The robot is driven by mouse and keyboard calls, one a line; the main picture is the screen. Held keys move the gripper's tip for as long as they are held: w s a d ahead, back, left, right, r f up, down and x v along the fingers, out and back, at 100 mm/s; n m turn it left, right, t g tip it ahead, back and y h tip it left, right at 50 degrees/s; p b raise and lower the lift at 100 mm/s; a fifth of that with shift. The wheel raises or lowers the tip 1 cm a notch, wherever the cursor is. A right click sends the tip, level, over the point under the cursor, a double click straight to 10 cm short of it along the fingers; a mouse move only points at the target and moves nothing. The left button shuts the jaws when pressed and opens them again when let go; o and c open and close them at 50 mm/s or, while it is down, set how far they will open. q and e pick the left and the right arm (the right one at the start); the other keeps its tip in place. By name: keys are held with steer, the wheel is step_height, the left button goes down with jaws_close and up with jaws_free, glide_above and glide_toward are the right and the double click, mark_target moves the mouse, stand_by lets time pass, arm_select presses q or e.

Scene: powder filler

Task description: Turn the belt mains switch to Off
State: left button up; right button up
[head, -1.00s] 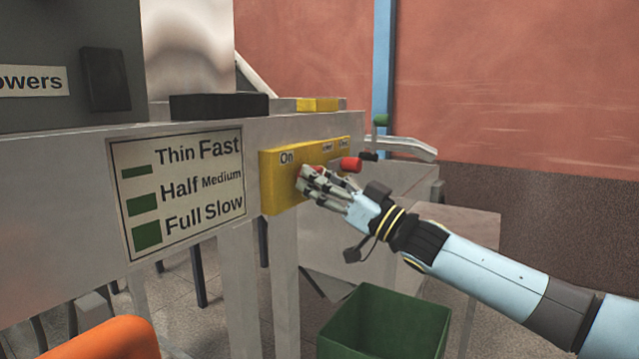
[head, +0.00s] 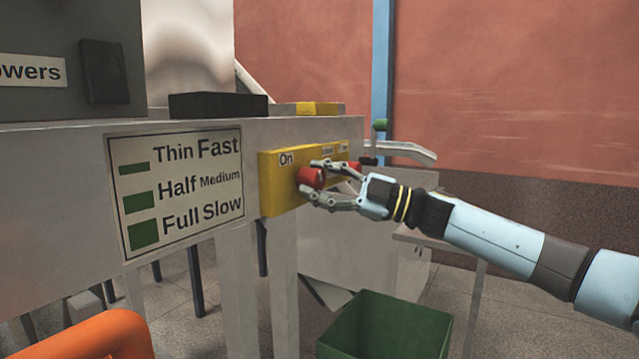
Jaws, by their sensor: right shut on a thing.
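A yellow switch panel (head: 271,188) is fixed to the side of the grey machine. An "On" label (head: 287,159) shows at its upper left; the labels further right are too small to read. A red knob (head: 311,179) stands out below and right of "On". My right gripper (head: 318,181) reaches in from the right and is shut on this red knob, one finger above it and one below. A second red knob (head: 354,168) shows partly behind the gripper. My left gripper is not in view.
A sign with Thin Fast, Half Medium and Full Slow (head: 180,190) is on the machine's side. A green bin (head: 385,325) stands on the floor below my right arm. A green-topped lever (head: 380,125) and a metal chute (head: 405,150) are beyond the panel.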

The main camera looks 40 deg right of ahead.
steer(key=n+g, duration=0.2)
steer(key=n, duration=0.3)
steer(key=shift+n, duration=0.4)
stand_by(0.3)
steer(key=o, duration=1.2)
steer(key=shift+c, duration=0.2)
steer(key=shift+s, duration=0.1)
steer(key=r+v, duration=0.1)
steer(key=v, duration=1)
steer(key=shift+s+d+f, duration=0.35)
steer(key=shift+f+h, duration=0.1)
steer(key=shift+h, duration=0.2)
